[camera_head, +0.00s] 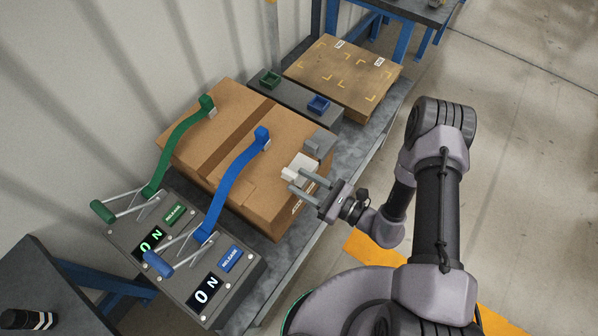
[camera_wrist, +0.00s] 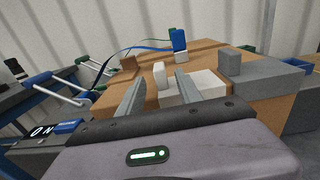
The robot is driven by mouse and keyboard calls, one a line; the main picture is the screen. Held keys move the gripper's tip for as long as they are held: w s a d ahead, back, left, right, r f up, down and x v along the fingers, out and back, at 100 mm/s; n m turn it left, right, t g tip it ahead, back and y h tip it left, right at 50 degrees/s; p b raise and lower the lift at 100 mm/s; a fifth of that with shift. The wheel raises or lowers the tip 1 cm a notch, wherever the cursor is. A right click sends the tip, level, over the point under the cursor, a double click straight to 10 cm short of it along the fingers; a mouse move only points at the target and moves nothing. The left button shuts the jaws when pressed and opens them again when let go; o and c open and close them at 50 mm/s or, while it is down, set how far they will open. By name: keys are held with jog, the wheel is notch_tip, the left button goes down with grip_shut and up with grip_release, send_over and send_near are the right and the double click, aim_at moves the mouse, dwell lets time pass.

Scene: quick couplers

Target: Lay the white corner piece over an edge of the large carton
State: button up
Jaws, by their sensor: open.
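The large carton (camera_head: 225,105) is brown and stands on the grey bench with a darker tape band across its top. The white corner piece (camera_head: 303,164) is on the carton top at its right-hand edge. In the wrist view its upright tab (camera_wrist: 160,74) stands between my fingers, and its flat body (camera_wrist: 208,82) shows to the right. My gripper (camera_head: 292,180) is open around the tab, with a visible gap on the right finger's side. My fingers and palm hide how its lower part meets the carton edge.
A grey corner piece (camera_head: 320,143) sits close behind the white one. A blue strap (camera_head: 232,180) and a green strap (camera_head: 178,143) run from the tensioner panels onto the carton. A flatter carton (camera_head: 345,72) stands at the back. Open floor (camera_head: 520,150) lies to the right.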

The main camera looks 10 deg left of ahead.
aim_at(297, 179)
jog(key=x, duration=0.3)
jog(key=shift+w+a+f+b, duration=0.1)
jog(key=shift+w+a+b, duration=0.05)
jog(key=shift+a+b, duration=0.15)
jog(key=shift+d, duration=0.15)
grip_shut()
